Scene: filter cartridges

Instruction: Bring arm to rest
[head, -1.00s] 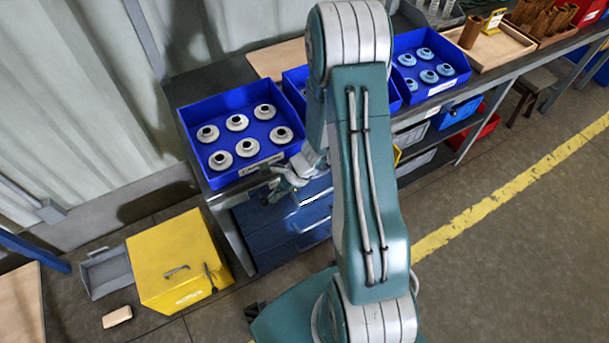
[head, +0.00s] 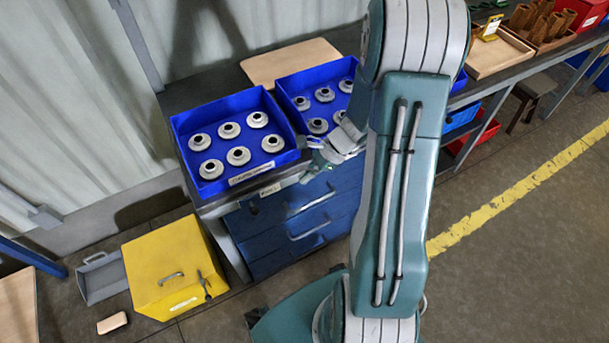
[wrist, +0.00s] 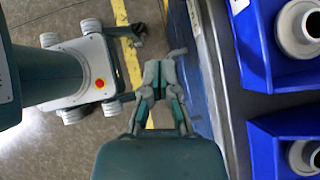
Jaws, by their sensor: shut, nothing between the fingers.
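My arm rises in the right half of the head view, its teal and grey links close to the camera. My gripper (head: 314,172) hangs just in front of the bench's front edge, beside the front right corner of the left blue tray (head: 240,177). In the wrist view my gripper (wrist: 158,72) has its fingers together, with nothing between them. The blue trays in the wrist view (wrist: 258,65) lie to its right, apart from the fingers. In the head view my arm partly hides the second blue tray (head: 284,95).
White-grey filter cartridges (head: 238,156) sit in the trays. Blue drawers (head: 290,225) are under the bench. A wooden board (head: 290,62) lies at the back.

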